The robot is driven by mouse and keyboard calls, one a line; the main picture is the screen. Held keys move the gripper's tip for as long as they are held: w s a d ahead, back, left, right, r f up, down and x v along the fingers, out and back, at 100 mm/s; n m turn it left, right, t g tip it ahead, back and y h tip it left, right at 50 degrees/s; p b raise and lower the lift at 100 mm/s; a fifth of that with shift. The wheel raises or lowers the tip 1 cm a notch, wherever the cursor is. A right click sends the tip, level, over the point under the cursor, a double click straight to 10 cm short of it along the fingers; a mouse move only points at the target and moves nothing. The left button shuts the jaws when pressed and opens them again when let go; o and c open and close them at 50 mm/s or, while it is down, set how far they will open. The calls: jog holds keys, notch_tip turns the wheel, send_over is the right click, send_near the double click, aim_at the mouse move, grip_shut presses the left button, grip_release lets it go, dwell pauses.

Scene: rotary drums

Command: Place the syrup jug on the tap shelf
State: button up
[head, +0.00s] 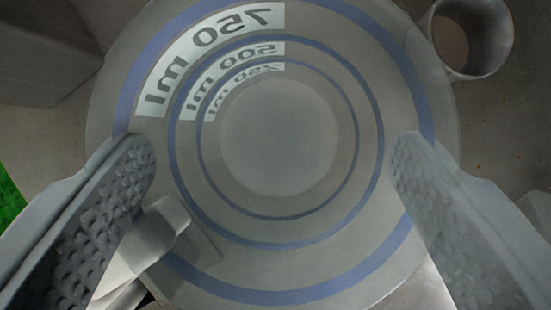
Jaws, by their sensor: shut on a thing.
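A large, pale, see-through round vessel, which I take to be the syrup jug (272,231), fills the middle of the head view. It has blue rings and mirrored white volume labels. I look along its axis. My gripper (274,150) has one textured finger on each side of it and is shut on it. I cannot make out the tap shelf for certain. What lies under the jug is mostly hidden or blurred through its wall.
A pale round ring or short tube (483,62) is at the upper right, by the jug's edge. A pale angular piece (150,238) is at the lower left, close to the left finger. A grey block (42,55) stands at the upper left. Green ground (9,202) shows at the left edge.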

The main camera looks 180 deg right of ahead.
notch_tip(320, 180, down, 3)
jog(key=shift+r, duration=0.1)
jog(key=o, duration=1.4)
jog(key=shift+r, duration=0.15)
